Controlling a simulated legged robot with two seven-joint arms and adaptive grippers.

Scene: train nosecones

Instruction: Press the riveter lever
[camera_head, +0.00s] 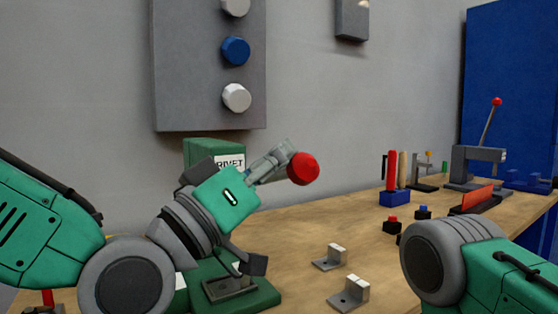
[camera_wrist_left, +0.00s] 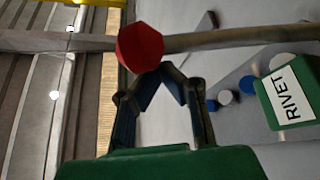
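The riveter is a green machine (camera_head: 215,150) with a RIVET label, standing at the left of the wooden table; its label (camera_wrist_left: 293,93) also shows in the left wrist view. Its red lever knob (camera_head: 303,168) is raised above the table, and the knob (camera_wrist_left: 140,47) also shows in the left wrist view. My left gripper (camera_head: 278,160) is in front of the riveter, with its fingers at the knob. In the wrist view its fingertips (camera_wrist_left: 164,70) come together just beside the knob, with nothing visible between them. My green arm hides most of the riveter and lever. My right gripper is not in view.
Two grey brackets with white blocks (camera_head: 350,291) lie on the table (camera_head: 300,245) right of the riveter. Farther back are a blue holder with coloured handles (camera_head: 395,198) and a grey press with a red-knobbed lever (camera_head: 478,165). A grey panel with knobs (camera_head: 200,70) hangs on the wall.

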